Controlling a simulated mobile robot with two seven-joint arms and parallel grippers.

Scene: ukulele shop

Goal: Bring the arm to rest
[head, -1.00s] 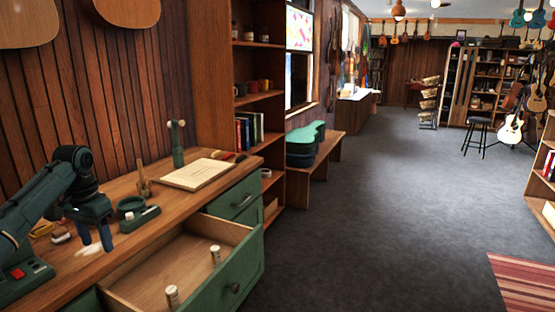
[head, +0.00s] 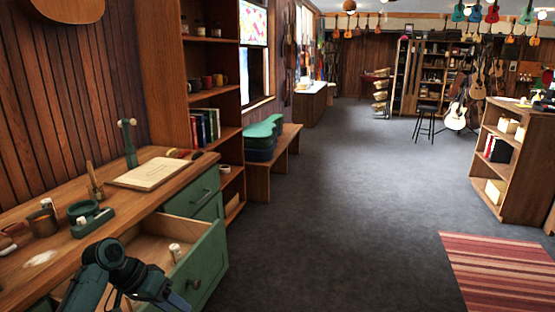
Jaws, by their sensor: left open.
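My left gripper (head: 152,292) is low in the head view, at the bottom edge in front of the open drawer. Its arm bends at a black wrist joint, and the fingertips are partly cut off by the frame's edge. It is open, and I see nothing held in it. The open drawer (head: 205,262) of the green workbench lies behind it, with a small white cylinder (head: 175,252) standing inside. The arm hides part of the drawer. My right gripper is not in view.
The wooden bench top (head: 75,245) holds a board (head: 152,172), a green clamp-like stand (head: 128,145), a round green holder (head: 90,218) and a brown cup (head: 42,222). A bookshelf (head: 210,100) stands beyond. Grey floor is clear to the right, with a striped rug (head: 500,270).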

